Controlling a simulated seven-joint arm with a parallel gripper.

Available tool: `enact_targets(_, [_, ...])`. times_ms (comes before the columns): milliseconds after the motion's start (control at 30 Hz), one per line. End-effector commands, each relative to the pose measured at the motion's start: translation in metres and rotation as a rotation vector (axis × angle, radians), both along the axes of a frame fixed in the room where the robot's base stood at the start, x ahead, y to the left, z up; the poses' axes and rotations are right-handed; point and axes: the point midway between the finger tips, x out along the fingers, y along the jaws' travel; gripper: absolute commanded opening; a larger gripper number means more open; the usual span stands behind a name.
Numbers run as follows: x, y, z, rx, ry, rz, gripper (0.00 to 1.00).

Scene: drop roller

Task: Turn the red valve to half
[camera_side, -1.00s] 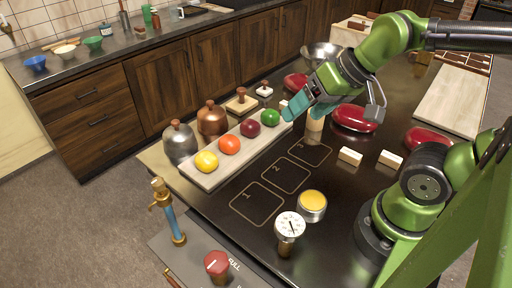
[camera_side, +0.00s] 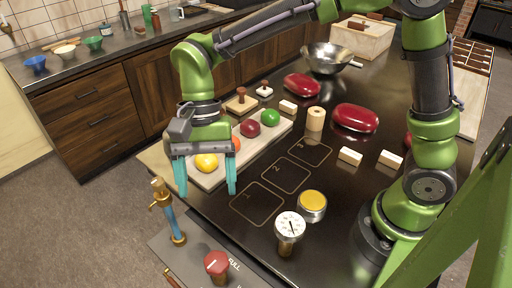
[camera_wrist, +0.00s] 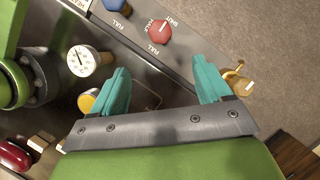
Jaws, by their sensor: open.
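The red valve (camera_side: 216,264) is a round red knob with a white pointer line, on the grey panel at the front of the table. My gripper (camera_side: 205,192) is open and empty, with teal fingers pointing down. It is above and behind the valve, over the board's near end, and apart from the valve. In the wrist view my gripper (camera_wrist: 165,80) has its fingers wide apart.
A brass tap on a blue pipe (camera_side: 168,212) stands left of the valve. A white dial gauge (camera_side: 289,227) and a yellow button (camera_side: 312,203) are to the right. A blue knob (camera_wrist: 114,4) sits beside the valve. A board (camera_side: 203,181) holds several fruits behind.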

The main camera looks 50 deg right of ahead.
Motion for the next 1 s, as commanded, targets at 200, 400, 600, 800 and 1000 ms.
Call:
enact_targets(200, [-0.011, 0.009, -0.033, -0.001, 0.004, 0.005, 0.77])
enact_targets(400, [-0.023, 0.021, -0.075, -0.001, 0.004, 0.006, 0.77])
enact_targets(600, [-0.034, 0.032, -0.114, -0.001, 0.002, 0.005, 0.77])
enact_targets(800, [-0.042, 0.041, -0.141, 0.0, 0.0, 0.004, 0.77])
enact_targets(1000, [-0.045, 0.044, -0.151, 0.001, -0.002, 0.003, 0.77])
